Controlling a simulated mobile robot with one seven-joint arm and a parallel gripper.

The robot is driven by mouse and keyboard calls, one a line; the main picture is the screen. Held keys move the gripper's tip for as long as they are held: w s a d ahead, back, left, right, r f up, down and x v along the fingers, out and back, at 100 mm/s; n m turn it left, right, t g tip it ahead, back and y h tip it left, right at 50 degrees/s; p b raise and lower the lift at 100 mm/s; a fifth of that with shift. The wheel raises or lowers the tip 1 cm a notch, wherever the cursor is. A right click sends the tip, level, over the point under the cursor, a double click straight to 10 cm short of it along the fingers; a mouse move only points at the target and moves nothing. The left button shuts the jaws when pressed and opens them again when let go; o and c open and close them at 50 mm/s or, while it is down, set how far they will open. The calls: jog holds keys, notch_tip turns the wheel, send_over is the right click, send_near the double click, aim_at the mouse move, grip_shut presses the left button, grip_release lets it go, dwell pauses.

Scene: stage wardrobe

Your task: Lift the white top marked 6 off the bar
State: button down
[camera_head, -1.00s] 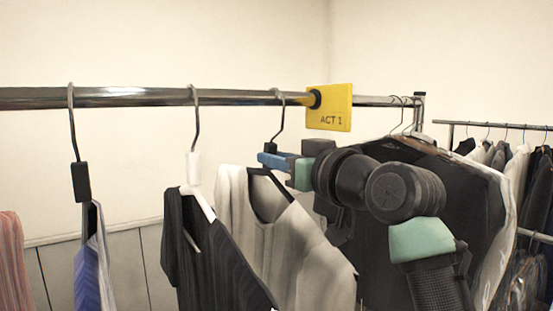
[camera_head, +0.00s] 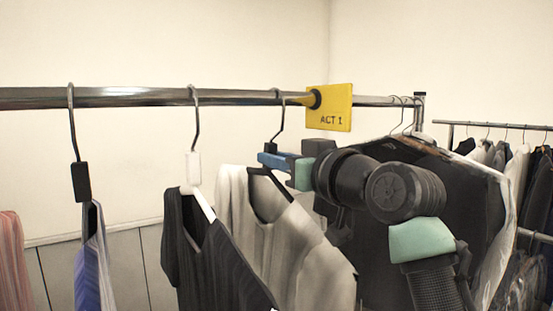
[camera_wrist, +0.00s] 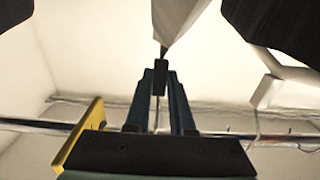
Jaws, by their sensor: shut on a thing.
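The white top (camera_head: 280,235) hangs from a black hanger just left of the yellow ACT 1 sign in the head view; no number shows on its visible side. Its metal hook (camera_head: 281,115) is still over the bar (camera_head: 230,97). My gripper (camera_head: 268,160) is shut on the black block (camera_wrist: 160,75) at the base of this hanger's hook. In the wrist view the blue fingers close on the block from both sides. The top's shoulder (camera_wrist: 180,20) shows beyond the fingertips. My wrist hides part of the area to the right of the hook.
A dark top (camera_head: 215,255) on a white hanger hangs close to the left. A blue garment (camera_head: 92,265) hangs farther left. The yellow sign (camera_head: 329,107) sits on the bar beside my gripper. Dark garments (camera_head: 440,190) hang behind my arm.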

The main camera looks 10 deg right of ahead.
jog(key=shift+r, duration=0.25)
jog(key=shift+r+p, duration=1.25)
jog(key=shift+r, duration=0.3)
jog(key=shift+s, duration=0.1)
jog(key=shift+s+d+f+b, duration=0.1)
jog(key=shift+s+d+b, duration=0.1)
jog(key=shift+s+b, duration=0.1)
jog(key=b+v, duration=0.2)
jog(key=v, duration=0.5)
jog(key=shift+s, duration=0.1)
dwell(0.5)
